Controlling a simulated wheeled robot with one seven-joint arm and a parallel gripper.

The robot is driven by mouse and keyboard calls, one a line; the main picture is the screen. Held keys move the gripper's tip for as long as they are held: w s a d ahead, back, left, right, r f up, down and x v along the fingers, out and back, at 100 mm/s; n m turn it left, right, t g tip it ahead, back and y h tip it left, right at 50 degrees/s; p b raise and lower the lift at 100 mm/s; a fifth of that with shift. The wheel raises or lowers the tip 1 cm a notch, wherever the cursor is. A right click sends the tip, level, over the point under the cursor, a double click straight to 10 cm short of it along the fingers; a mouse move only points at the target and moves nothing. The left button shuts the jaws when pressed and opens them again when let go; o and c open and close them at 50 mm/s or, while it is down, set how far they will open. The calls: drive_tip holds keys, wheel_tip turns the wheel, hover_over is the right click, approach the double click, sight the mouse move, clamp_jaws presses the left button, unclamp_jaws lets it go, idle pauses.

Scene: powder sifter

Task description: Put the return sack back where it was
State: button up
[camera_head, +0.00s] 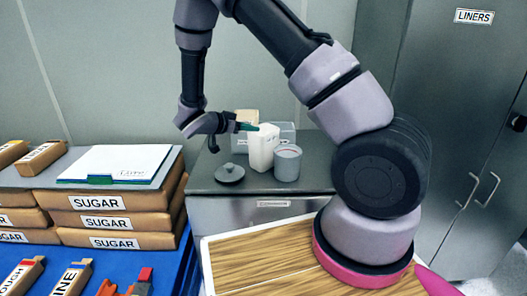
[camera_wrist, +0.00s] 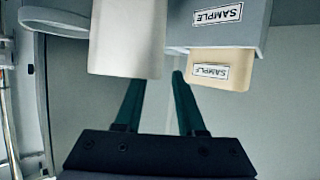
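No label that I can read says "return", so I cannot tell which sack is the return sack. Brown paper sacks labelled SUGAR (camera_head: 99,202) lie stacked at the left in the head view. My gripper (camera_head: 246,127) is over the grey counter, close to the white container (camera_head: 262,150). In the wrist view, the green fingers of my gripper (camera_wrist: 155,95) are apart with nothing visible between them. The white container (camera_wrist: 127,38) overlaps the left fingertip there; contact is unclear. A beige packet labelled SAMPLE (camera_wrist: 222,72) is beside the right fingertip.
A grey canister (camera_head: 287,163) and a dark round lid (camera_head: 229,174) are on the counter (camera_head: 212,184). Small labelled packs (camera_head: 70,281) lie on the blue surface (camera_head: 110,271). The wooden tabletop (camera_head: 262,262) looks clear.

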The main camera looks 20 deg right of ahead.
drive_tip(key=x, duration=0.3)
drive_tip(key=shift+w+d+f, duration=0.15)
drive_tip(key=shift+d+f, duration=0.05)
clamp_jaws()
idle(1.2)
